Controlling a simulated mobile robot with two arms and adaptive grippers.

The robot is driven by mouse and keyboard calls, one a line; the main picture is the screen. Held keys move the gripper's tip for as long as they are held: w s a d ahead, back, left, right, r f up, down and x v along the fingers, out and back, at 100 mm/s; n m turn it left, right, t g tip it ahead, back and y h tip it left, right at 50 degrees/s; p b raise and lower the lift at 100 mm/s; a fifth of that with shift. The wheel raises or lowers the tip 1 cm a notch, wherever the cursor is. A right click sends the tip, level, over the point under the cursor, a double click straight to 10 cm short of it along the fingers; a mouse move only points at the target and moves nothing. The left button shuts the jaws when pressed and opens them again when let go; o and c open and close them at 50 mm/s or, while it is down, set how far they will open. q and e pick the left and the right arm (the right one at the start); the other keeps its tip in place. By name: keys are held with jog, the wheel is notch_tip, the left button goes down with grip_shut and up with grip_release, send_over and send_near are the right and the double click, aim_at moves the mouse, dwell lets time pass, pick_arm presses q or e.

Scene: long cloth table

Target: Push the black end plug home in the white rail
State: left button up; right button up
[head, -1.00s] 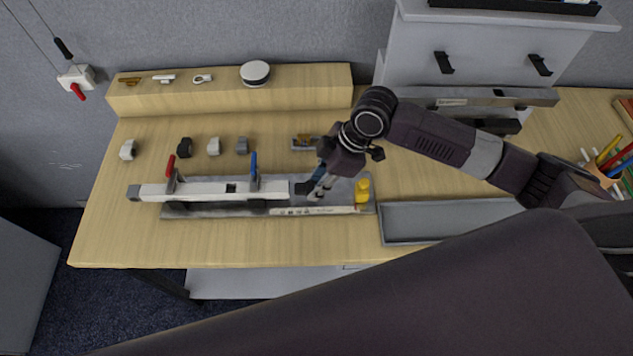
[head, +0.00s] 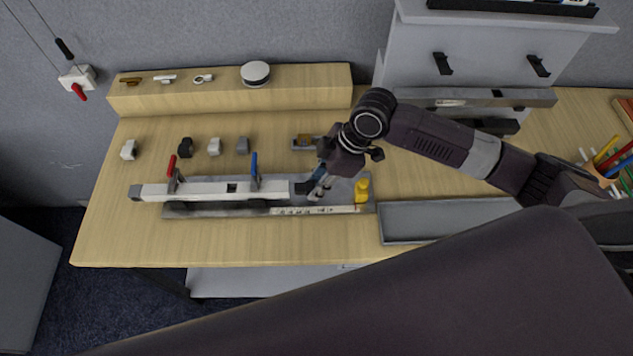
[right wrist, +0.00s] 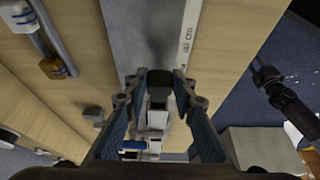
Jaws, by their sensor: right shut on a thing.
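The white rail (head: 212,189) lies lengthwise on a grey fixture (head: 190,212), under a red-handled clamp (head: 172,168) and a blue-handled clamp (head: 254,168). The black end plug (head: 301,188) is at the rail's right end. My right gripper (head: 315,194) is shut on it there. In the right wrist view the plug (right wrist: 160,84) shows between the fingers, in line with the rail (right wrist: 157,117). The fingers partly cover the plug in the head view, and I cannot tell how deep it sits. My left gripper is not in view.
A yellow piece (head: 362,190) stands on the fixture just right of my right gripper. An empty grey tray (head: 440,240) lies further right. Several small blocks stand behind the rail, among them a black one (head: 185,147). A small holder (head: 304,142) is behind the plug.

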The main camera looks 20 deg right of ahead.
aim_at(299, 187)
jog(key=shift+p, duration=0.35)
jog(key=shift+w+a, duration=0.1)
jog(key=shift+a, duration=0.15)
dwell(0.3)
jog(key=shift+a, duration=0.3)
jog(key=shift+w+a+p, duration=0.25)
jog(key=shift+a, duration=0.4)
jog(key=shift+w+a+p, duration=0.2)
jog(key=shift+a+p, duration=0.05)
jog(key=shift+a, duration=0.35)
jog(key=o, duration=1)
